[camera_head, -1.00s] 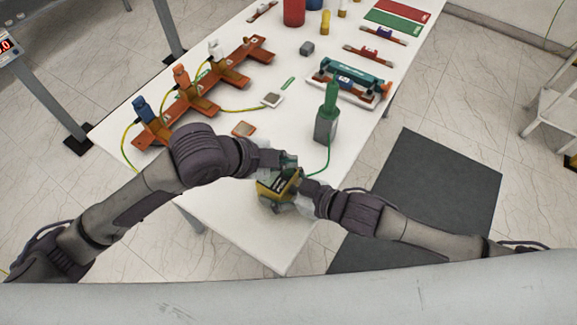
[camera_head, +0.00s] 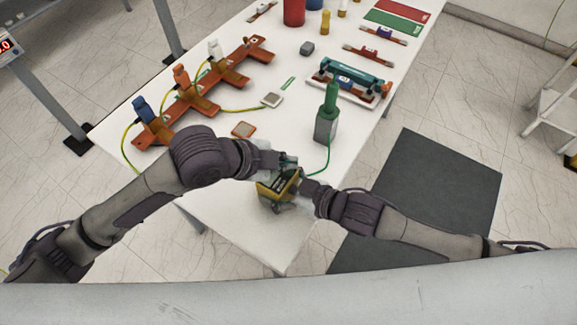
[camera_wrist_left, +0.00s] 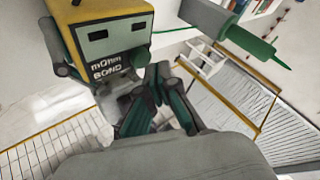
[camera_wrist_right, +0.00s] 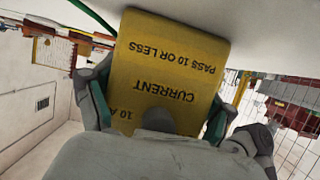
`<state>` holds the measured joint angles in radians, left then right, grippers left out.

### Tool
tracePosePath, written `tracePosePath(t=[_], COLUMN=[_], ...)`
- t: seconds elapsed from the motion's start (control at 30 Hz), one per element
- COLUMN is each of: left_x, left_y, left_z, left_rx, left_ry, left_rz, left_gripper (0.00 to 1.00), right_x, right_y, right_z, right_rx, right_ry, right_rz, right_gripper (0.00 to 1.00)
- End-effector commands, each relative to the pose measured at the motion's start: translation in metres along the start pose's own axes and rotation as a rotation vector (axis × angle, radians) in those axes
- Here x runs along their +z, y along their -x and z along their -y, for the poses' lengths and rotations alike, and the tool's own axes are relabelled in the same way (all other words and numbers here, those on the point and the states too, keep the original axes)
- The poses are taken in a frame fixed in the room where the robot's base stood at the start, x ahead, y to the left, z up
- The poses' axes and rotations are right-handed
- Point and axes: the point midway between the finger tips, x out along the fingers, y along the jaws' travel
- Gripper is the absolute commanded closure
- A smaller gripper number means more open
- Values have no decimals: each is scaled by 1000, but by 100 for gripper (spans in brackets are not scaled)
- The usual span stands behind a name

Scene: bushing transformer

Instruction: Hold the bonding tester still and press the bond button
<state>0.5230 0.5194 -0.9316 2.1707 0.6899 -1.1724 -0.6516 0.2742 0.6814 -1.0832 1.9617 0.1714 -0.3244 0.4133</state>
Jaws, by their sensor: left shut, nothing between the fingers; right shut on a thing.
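The bonding tester (camera_head: 281,188) is a yellow and black box above the near end of the white table. My left gripper (camera_head: 290,163) is shut and empty, close beside the tester's upper end. I cannot tell whether it touches the tester.
A green probe (camera_head: 331,98) stands in a grey holder (camera_head: 326,127), with a green cable running toward the tester. An orange busbar (camera_head: 208,92) with yellow-green wires lies at left. A small brown-topped plate (camera_head: 243,129) lies nearby. The table's near corner (camera_head: 275,250) is clear.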

Motion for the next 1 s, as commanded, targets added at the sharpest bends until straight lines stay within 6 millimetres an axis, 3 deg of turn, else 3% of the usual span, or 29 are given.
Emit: tracePosePath(t=[1.0], left_x=[6], left_y=[-7], left_z=[-5], left_rx=[0], left_ry=[0], left_rz=[1], left_gripper=[100], right_x=[2], right_y=[0], right_z=[0], right_rx=[0], right_ry=[-1], right_rz=[4], right_gripper=[75])
